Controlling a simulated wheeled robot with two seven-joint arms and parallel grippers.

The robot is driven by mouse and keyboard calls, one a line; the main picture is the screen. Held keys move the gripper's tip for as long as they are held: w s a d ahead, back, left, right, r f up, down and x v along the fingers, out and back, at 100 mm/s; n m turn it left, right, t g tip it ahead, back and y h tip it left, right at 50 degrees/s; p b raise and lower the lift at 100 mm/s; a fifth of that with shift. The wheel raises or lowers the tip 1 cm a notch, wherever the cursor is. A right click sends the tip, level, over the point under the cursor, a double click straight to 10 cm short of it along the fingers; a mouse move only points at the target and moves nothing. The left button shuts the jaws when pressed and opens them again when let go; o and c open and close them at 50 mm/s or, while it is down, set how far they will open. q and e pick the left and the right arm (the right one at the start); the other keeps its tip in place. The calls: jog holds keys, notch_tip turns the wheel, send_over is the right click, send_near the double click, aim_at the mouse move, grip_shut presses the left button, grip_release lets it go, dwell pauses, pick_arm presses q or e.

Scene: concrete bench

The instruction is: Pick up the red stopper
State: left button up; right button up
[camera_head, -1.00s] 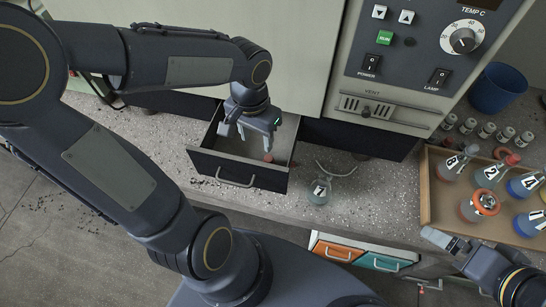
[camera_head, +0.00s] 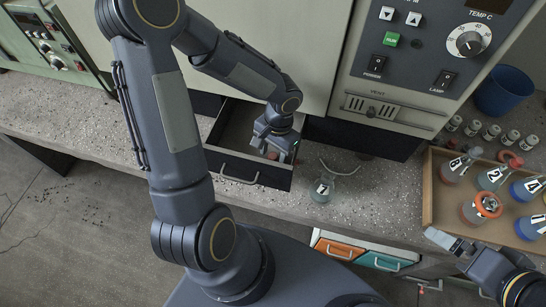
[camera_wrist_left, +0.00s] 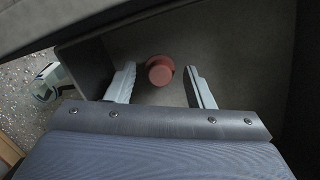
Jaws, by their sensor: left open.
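The red stopper (camera_wrist_left: 160,72) lies on the floor of the open dark drawer (camera_head: 240,172). In the head view the stopper (camera_head: 272,156) shows only in small part below my left gripper. My left gripper (camera_head: 268,146) reaches down into the drawer and is open. In the left wrist view its two pale fingers (camera_wrist_left: 160,86) stand on either side of the stopper, with a gap to each. The stopper sits near the fingertips. My right gripper (camera_head: 440,240) shows at the lower right, in front of the tray; its jaw state is unclear.
A flask marked 7 (camera_head: 321,188) stands on the bench just right of the drawer. A wooden tray (camera_head: 428,195) with several numbered flasks is at the right. A blue cup (camera_head: 502,92) and several small vials stand behind it. The cabinet (camera_head: 270,50) rises behind the drawer.

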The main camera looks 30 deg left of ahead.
pick_arm(q)
grip_shut()
dwell(0.3)
